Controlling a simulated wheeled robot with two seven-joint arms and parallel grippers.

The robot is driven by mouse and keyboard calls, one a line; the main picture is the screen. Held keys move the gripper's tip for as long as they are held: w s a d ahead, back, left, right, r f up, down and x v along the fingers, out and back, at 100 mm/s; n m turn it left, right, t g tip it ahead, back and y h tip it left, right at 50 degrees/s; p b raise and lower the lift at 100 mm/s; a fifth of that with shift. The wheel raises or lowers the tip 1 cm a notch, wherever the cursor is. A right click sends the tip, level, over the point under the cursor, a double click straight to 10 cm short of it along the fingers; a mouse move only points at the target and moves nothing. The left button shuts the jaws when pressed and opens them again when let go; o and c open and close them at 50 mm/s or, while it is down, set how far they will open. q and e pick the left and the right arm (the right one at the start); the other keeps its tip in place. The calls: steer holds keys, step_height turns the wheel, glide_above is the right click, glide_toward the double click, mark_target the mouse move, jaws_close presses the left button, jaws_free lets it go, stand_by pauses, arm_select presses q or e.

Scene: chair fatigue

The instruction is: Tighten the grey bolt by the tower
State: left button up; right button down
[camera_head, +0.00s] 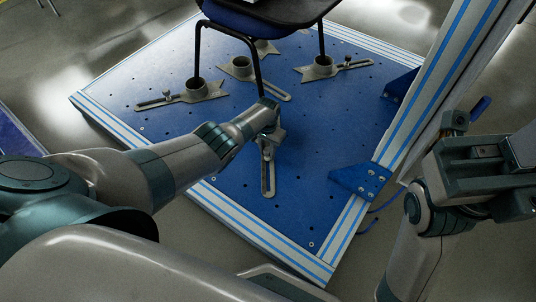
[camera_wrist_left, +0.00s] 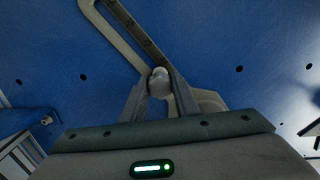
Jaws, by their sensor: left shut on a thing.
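The grey bolt (camera_wrist_left: 159,77) shows in the left wrist view between the two fingers of my left gripper (camera_wrist_left: 160,88), which is shut on it. In the head view my left gripper (camera_head: 269,133) points down at the near slotted clamp (camera_head: 268,178), and there it hides the bolt. The clamp's slotted bar (camera_wrist_left: 140,32) runs up from the bolt in the wrist view. The tower (camera_head: 425,92), a tall blue and white profile, rises to the right of this clamp. My right gripper (camera_head: 475,165) is at the right edge, and its fingertips are unclear.
The dark chair (camera_head: 258,12) stands on the blue platform (camera_head: 222,132), its legs by grey cup clamps (camera_head: 196,90), (camera_head: 319,69). One chair leg comes down just behind my left gripper. A blue bracket (camera_head: 361,180) joins the tower's foot. The platform's front part is clear.

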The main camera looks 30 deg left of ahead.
arm_select(q)
steer(key=m, duration=0.3)
stand_by(0.5)
steer(key=m, duration=0.4)
steer(key=shift+b, duration=0.35)
steer(key=o, duration=1.1)
steer(key=shift+c, duration=0.2)
